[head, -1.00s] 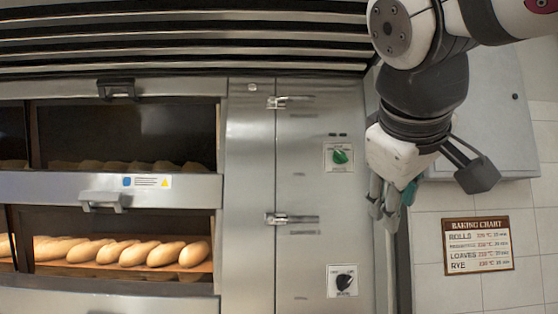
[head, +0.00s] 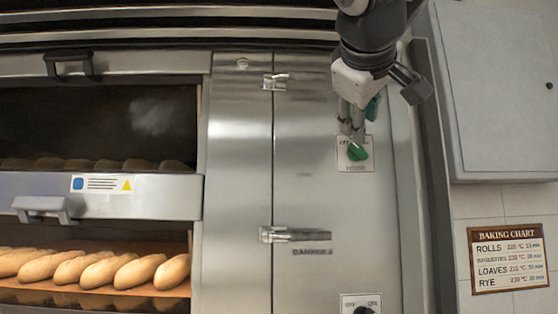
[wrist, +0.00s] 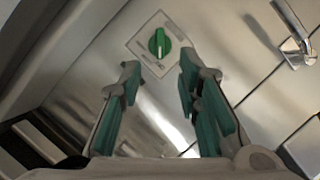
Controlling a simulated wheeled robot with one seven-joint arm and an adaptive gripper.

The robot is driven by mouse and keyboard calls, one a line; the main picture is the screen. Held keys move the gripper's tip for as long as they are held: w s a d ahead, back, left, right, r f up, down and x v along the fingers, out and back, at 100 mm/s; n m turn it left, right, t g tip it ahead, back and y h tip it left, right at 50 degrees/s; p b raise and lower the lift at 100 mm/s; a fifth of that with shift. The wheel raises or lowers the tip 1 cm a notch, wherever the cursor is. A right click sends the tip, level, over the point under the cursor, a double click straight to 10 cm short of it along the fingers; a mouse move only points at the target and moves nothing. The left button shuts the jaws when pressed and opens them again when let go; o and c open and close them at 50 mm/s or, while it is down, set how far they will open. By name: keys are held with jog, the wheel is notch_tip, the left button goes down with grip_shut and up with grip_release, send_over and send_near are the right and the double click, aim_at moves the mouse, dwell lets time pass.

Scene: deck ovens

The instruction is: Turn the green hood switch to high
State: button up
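The green hood switch (head: 357,151) is a round knob on a white label plate on the steel panel right of the ovens. My gripper (head: 352,126) hangs just above it in the head view and covers the plate's upper part. In the wrist view, the green knob (wrist: 159,42) with a pale pointer line shows whole on its tilted plate, beyond the fingertips. My gripper (wrist: 160,75) is open there, its two teal-padded fingers apart with nothing between them. The knob looks untouched, a little ahead of the fingers.
A black knob (head: 363,309) sits on a lower plate, cut by the frame edge. A grey wall box (head: 495,95) and baking chart (head: 508,257) are to the right.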

aim_at(359, 149)
jog(key=p+x, duration=0.1)
jog(key=x, duration=0.8)
jog(key=shift+w+d, duration=0.15)
grip_shut()
